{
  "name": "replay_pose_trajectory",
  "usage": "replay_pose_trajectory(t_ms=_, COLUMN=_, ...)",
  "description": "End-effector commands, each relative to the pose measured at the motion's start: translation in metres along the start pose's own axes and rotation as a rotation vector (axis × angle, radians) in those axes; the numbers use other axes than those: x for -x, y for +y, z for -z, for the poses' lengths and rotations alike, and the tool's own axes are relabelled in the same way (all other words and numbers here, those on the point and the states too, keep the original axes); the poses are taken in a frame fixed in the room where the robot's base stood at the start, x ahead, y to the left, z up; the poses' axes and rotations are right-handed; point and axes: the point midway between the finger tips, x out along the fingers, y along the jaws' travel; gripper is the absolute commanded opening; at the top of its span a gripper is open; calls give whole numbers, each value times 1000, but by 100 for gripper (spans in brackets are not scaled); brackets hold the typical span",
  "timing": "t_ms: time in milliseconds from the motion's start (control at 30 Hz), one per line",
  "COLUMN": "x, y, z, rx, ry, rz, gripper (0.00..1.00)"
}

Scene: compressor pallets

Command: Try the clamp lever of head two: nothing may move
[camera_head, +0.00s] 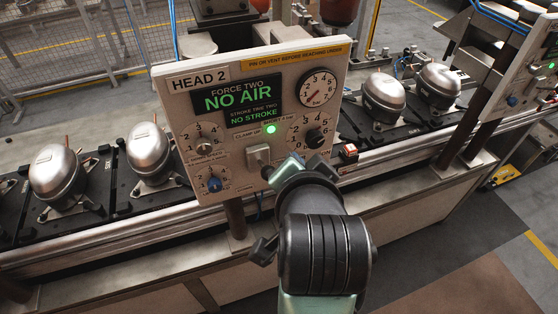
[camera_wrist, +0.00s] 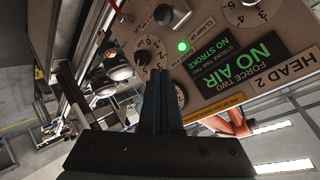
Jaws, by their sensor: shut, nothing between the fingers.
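The Head 2 panel (camera_head: 180,102) faces me in the head view, and part of it shows turned over in the wrist view (camera_wrist: 233,88). Its clamp lever (camera_head: 258,157) sits on a small pale plate below the "CLAMP UP" label; the lever also shows at the top of the wrist view (camera_wrist: 165,14). My gripper (camera_wrist: 160,72) is shut and empty, its dark fingers pointing at the panel beside a numbered dial. In the head view my wrist hides most of the fingers. I cannot tell whether they touch the panel.
A green lamp (camera_head: 271,129) is lit above the lever. The display (camera_head: 238,98) reads "NO AIR" and "NO STROKE". A black knob (camera_head: 316,138) and a blue knob (camera_head: 214,184) are close by. Silver compressors (camera_head: 58,172) stand on the line behind. A red button (camera_head: 349,151) is at right.

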Motion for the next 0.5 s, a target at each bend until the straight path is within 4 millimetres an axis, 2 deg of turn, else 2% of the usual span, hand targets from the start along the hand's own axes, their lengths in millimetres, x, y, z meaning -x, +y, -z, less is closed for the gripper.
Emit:
replay_pose_trajectory(t_ms=167, x=-14, y=-1, z=1, rx=0, ry=-2, rz=-2, gripper=0)
replay_pose_trajectory(t_ms=500, x=-71, y=-1, z=1, rx=1, ry=-3, rz=-3, gripper=0)
